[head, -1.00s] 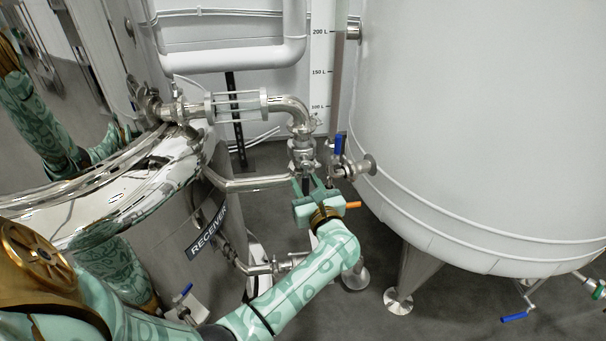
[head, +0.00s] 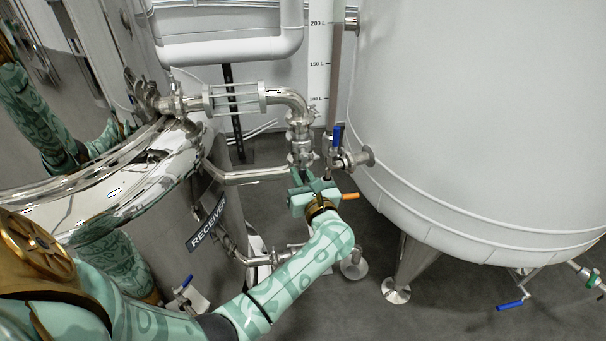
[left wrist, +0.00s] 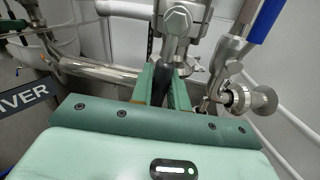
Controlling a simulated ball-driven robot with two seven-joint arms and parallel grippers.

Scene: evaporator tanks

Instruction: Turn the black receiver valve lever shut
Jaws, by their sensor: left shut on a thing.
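The black receiver valve lever (left wrist: 163,86) shows in the left wrist view between the two green fingers, below the steel valve (left wrist: 178,28). My left gripper (left wrist: 164,76) is shut on it. In the head view the left gripper (head: 311,178) is just below the vertical steel valve (head: 301,151), and its fingers and body hide most of the lever. The RECEIVER label (head: 207,225) is on the steel tank to the left. My right gripper is not in view.
A blue-handled valve (head: 337,136) is close to the right of my gripper. An orange handle (head: 350,196) sticks out beside the gripper body. A steel pipe (head: 250,176) runs to the left. The large white tank (head: 480,120) fills the right side.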

